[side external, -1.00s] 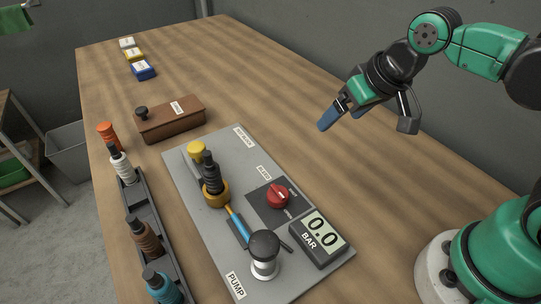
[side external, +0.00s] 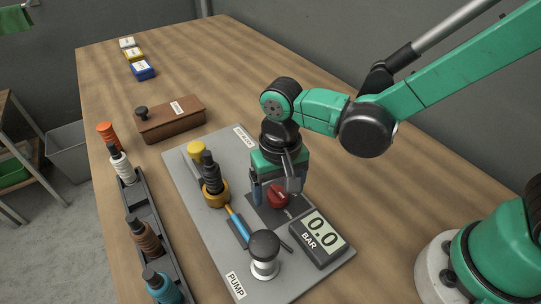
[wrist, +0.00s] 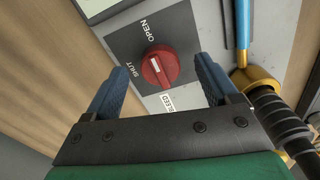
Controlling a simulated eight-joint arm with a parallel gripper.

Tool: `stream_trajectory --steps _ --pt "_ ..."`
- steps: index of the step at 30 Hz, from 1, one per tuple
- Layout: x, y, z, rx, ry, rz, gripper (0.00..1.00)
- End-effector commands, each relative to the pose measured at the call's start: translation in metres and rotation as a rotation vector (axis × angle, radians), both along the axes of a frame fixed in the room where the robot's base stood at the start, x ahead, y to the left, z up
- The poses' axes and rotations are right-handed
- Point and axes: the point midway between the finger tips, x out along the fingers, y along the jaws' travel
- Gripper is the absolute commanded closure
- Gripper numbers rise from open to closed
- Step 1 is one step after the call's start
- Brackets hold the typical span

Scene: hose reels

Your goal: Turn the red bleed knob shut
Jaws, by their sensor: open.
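The red bleed knob (side external: 277,197) sits on a dark square plate on the grey board. In the wrist view the knob (wrist: 160,66) shows a short pale mark, with OPEN printed above it and SHUT to its lower left; I cannot tell exactly which word the mark points to. My gripper (side external: 279,190) is over the knob, pointing down. In the wrist view its blue fingers (wrist: 162,68) are spread wide on either side of the knob, with clear gaps and nothing held. How high the fingertips are above the plate is unclear.
The BAR gauge (side external: 319,238) reads 0.0, close to the knob. The black-topped pump (side external: 264,256) stands in front. A dark fitting in a brass ring (side external: 212,188) and a blue hose lie to the left.

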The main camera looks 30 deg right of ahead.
Motion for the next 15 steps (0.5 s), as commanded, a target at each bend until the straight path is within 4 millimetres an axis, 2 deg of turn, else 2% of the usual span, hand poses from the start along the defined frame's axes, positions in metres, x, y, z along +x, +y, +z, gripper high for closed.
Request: stream_trajectory --steps 6,13,14,15 --pt "-0.0002 -0.0004 -0.0134 0.001 -0.001 0.0 0.19" --pt "-0.0003 -0.0005 -0.0141 0.001 -0.001 0.0 0.19" --pt "-0.0003 -0.0005 -0.014 0.001 -0.001 0.0 0.22" --pt "-0.0003 -0.0005 -0.014 0.001 -0.001 0.0 0.34"
